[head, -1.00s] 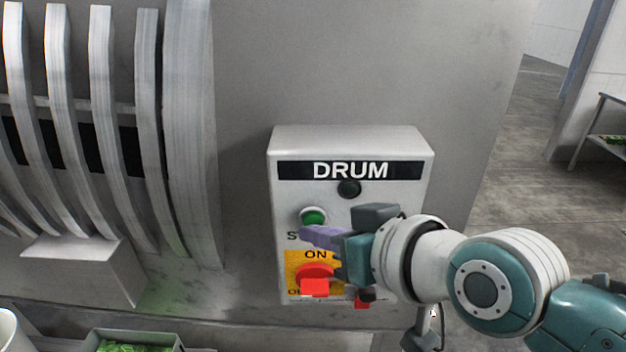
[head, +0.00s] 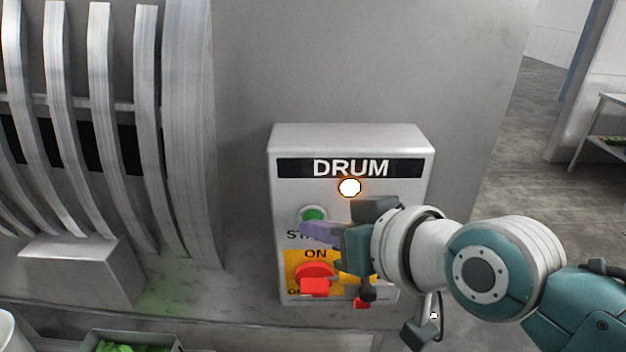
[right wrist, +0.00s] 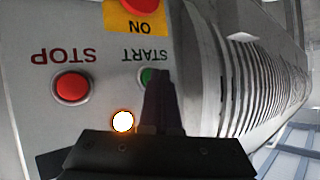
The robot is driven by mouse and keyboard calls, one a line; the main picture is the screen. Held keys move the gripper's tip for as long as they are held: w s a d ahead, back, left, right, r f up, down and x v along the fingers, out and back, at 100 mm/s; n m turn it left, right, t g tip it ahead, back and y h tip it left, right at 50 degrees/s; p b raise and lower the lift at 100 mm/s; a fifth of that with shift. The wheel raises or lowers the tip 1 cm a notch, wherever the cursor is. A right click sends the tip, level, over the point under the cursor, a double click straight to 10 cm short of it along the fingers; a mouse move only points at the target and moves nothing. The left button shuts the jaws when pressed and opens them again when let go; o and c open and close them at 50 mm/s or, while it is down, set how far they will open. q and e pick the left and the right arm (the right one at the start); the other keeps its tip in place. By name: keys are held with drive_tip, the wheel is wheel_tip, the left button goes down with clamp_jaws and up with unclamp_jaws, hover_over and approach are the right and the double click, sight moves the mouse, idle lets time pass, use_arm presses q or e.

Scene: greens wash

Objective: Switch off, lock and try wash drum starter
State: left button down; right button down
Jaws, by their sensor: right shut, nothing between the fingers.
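The starter box (head: 285,190) labelled DRUM is on the grey machine wall. Its round lamp (head: 349,187) glows white-orange; it also shows lit in the right wrist view (right wrist: 122,121). The green START button (head: 313,214) is at left. The red switch handle (head: 315,286) sits on a yellow plate between ON and a partly hidden lower label. The red STOP button (right wrist: 72,87) shows in the right wrist view. My right gripper (head: 308,230) is shut and empty, its purple fingertips (right wrist: 158,85) close beside START; contact cannot be told. My left gripper is out of view.
A small red item (head: 361,302), partly hidden, is at the box's lower edge. Ribbed metal guards (head: 100,120) stand at left. A tray of greens (head: 130,345) is at bottom left. Open floor (head: 540,130) lies to the right.

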idle(0.4)
drive_tip(key=shift+s+p, duration=0.75)
drive_tip(key=shift+s, duration=0.05)
drive_tip(key=shift+s+p, duration=1.75)
drive_tip(key=shift+s, duration=0.75)
